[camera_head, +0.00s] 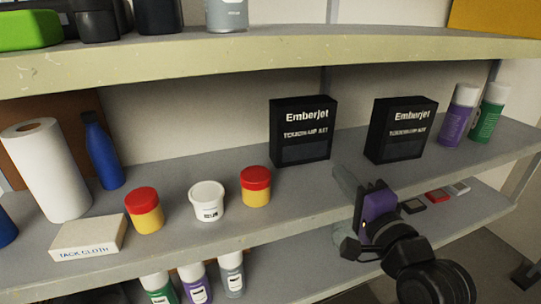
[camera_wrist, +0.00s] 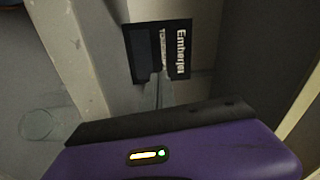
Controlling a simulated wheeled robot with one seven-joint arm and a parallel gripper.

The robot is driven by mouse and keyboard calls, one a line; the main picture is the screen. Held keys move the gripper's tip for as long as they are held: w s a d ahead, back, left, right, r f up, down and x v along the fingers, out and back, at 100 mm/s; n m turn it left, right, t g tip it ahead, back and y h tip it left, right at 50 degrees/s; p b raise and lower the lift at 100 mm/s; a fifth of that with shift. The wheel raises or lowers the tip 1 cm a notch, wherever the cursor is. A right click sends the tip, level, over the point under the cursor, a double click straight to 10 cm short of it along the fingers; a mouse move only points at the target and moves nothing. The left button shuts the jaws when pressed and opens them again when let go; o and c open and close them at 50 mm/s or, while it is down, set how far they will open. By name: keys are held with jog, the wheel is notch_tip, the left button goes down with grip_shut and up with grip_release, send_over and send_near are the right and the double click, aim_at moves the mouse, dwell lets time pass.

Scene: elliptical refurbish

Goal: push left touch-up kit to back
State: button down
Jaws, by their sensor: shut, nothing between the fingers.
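The left touch-up kit (camera_head: 302,132) is a black upright box with white "Emberjet" lettering, standing toward the back of the middle shelf. A matching right kit (camera_head: 400,130) stands beside it with a gap between. My gripper (camera_head: 342,178) is shut and empty, at the shelf's front part, in front of and slightly right of the left kit. In the wrist view, a black Emberjet box (camera_wrist: 160,52) shows sideways beyond the fingertips (camera_wrist: 160,88). I cannot tell from that view whether they touch it.
A red-lidded yellow tub (camera_head: 256,187), a white tub (camera_head: 207,201) and another red-lidded tub (camera_head: 144,210) stand left of my gripper. Purple and green spray cans (camera_head: 459,114) stand at the right. The upper shelf (camera_head: 270,55) overhangs.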

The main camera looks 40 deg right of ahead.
jog(key=shift+w+a+f+m+y, duration=0.2)
jog(key=shift+a+f+m+y, duration=0.25)
jog(key=shift+f+m, duration=0.3)
jog(key=b, duration=0.1)
jog(key=w+b, duration=0.1)
jog(key=b, duration=0.1)
jog(key=w+b, duration=0.1)
jog(key=shift+d+f, duration=0.25)
jog(key=shift+d, duration=0.1)
jog(key=p, duration=0.1)
send_near(303, 146)
jog(key=shift+h, duration=0.25)
jog(key=x, duration=0.5)
jog(key=shift+w+a+r, duration=0.1)
jog(key=shift+r, duration=0.05)
jog(key=shift+x, duration=0.85)
jog(key=p+x, duration=0.1)
jog(key=x, duration=0.4)
jog(key=shift+a+p, duration=0.1)
jog(key=shift+p, duration=0.2)
jog(key=shift+f, duration=0.25)
